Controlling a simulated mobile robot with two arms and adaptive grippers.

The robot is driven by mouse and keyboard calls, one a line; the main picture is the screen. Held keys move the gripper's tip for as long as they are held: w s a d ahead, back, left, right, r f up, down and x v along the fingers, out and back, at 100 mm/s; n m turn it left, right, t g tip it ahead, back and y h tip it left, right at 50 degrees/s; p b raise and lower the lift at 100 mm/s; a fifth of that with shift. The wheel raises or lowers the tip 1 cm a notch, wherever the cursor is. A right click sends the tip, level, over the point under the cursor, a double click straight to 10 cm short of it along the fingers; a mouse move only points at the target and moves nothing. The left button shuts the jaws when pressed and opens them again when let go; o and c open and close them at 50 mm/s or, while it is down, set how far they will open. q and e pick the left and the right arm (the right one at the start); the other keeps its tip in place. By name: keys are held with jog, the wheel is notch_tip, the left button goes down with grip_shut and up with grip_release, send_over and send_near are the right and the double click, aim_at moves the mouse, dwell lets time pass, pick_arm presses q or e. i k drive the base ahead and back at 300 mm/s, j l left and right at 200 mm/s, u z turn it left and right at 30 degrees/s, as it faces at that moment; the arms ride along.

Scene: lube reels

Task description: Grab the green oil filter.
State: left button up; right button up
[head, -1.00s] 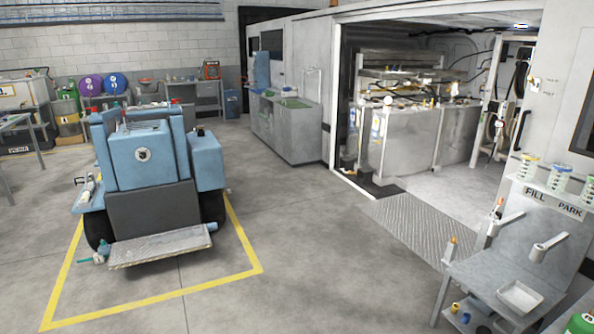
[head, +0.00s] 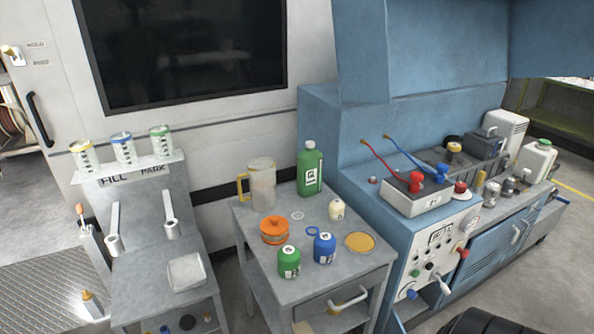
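A small green can-shaped oil filter (head: 289,263) with a white label and dark top stands upright near the front edge of a grey side table (head: 245,225). A similar blue filter (head: 324,248) stands just to its right. An orange round container (head: 274,231) is behind it to the left. Neither of my grippers is in view, and nothing touches the green filter.
The table also holds a clear jug (head: 262,187), a tall green bottle (head: 310,170), a small cream bottle (head: 336,210) and a yellow-orange disc (head: 360,242). A FILL/PARK stand (head: 150,265) is left; a blue machine (head: 450,240) is right.

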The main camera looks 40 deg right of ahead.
aim_at(288, 257)
jog(key=i+j+z, duration=0.15)
jog(key=z, duration=0.35)
jog(key=i+j+z, duration=0.25)
jog(key=z, duration=0.2)
jog(key=i+j+z, duration=0.15)
jog(key=j+z, duration=0.15)
jog(key=z, duration=0.2)
jog(key=i+j+z, duration=0.1)
jog(key=j+z, duration=0.6)
jog(key=z, duration=0.25)
jog(key=i, duration=0.05)
